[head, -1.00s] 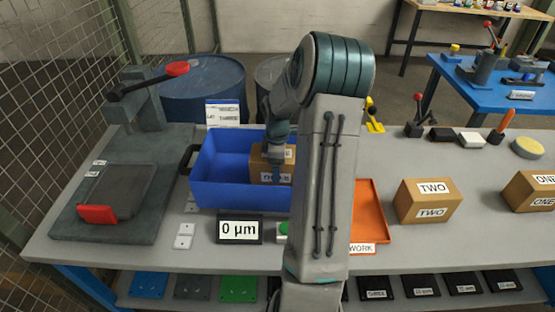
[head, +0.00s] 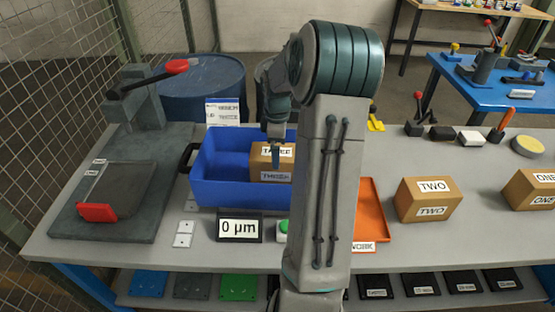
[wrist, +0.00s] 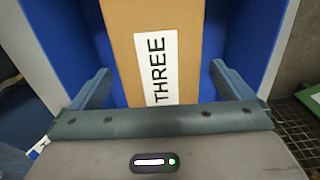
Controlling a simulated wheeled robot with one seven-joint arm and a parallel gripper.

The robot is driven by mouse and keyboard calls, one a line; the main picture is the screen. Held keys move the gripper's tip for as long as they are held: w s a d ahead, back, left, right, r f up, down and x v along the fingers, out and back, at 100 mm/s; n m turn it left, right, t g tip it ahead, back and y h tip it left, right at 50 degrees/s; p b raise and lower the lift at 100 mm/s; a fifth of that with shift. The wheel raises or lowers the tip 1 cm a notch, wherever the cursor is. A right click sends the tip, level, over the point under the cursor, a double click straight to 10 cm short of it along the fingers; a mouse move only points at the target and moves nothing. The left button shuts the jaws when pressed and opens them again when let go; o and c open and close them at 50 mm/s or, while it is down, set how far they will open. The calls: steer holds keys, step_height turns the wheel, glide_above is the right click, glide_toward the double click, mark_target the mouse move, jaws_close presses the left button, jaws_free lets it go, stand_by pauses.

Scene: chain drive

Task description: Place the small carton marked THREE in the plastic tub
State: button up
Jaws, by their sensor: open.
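The small carton marked THREE (head: 270,161) is brown with white labels and sits inside the blue plastic tub (head: 222,189), toward the tub's right side. In the wrist view the carton (wrist: 187,60) lies between and beyond the two fingers, with a gap on each side. My gripper (head: 275,150) is open just above the carton in the head view; in the wrist view its spread fingers (wrist: 158,88) are clear of the carton. My arm hides the tub's right end.
Cartons marked TWO (head: 428,200) and ONE (head: 533,190) stand on the bench to the right. An orange tray (head: 371,212) is partly behind my arm. A display reading 0 µm (head: 239,227) stands in front of the tub. A lever press (head: 140,100) stands at left.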

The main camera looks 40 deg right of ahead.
step_height(320, 180, up, 5)
steer(key=shift+a+r, duration=0.2)
steer(key=shift+r, duration=0.05)
steer(key=s+a+r+m+h, duration=0.1)
steer(key=s+a+r+m, duration=0.2)
steer(key=a, duration=0.6)
steer(key=s+a+r+m+t+y, duration=0.1)
steer(key=s+a+m+t, duration=0.2)
steer(key=s+a+m, duration=0.4)
steer(key=shift+s+a, duration=4.65)
steer(key=shift+a, duration=0.15)
steer(key=shift+r, duration=0.1)
